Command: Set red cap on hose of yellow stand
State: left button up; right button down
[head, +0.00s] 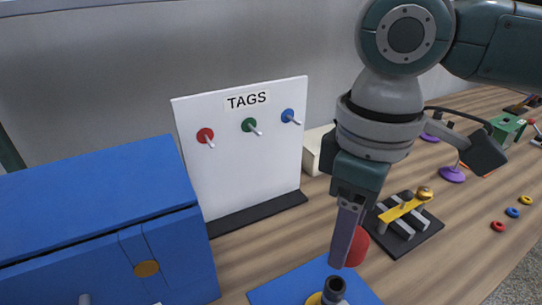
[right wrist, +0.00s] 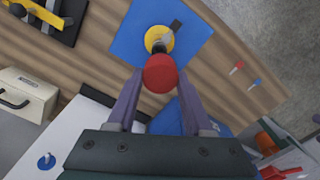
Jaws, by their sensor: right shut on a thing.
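My right gripper (head: 345,258) is shut on the red cap (head: 359,246), which shows beside its finger in the head view. In the right wrist view the red cap (right wrist: 160,74) sits between the two fingertips (right wrist: 160,82). The yellow stand (head: 314,299) is on a blue mat (head: 280,286) at the bottom of the head view, with its dark hose (head: 334,288) just below the gripper. The yellow stand (right wrist: 159,38) is partly covered by the cap in the wrist view; I cannot tell whether cap and hose touch. My left gripper is not in view.
A blue cabinet (head: 90,215) stands at left, beside a white TAGS board (head: 235,165) with coloured pegs. A dark plate with a yellow bar (head: 405,208) lies to the right. Small rings (head: 512,212) lie at far right. Wooden table between is clear.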

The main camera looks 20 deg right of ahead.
jog(key=shift+w+f, duration=0.1)
jog(key=shift+f, duration=0.45)
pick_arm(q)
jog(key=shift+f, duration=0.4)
pick_arm(e)
jog(key=shift+r, duration=0.1)
jog(key=shift+r+p, duration=0.2)
jog(key=shift+p, duration=0.55)
pick_arm(q)
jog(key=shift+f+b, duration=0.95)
jog(key=shift+b, duration=0.75)
pick_arm(e)
jog(key=shift+f, duration=3.1)
pick_arm(q)
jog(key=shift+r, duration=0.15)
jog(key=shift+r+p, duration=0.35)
jog(key=shift+p, duration=0.15)
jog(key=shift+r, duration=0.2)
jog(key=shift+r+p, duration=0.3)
jog(key=shift+p, duration=0.15)
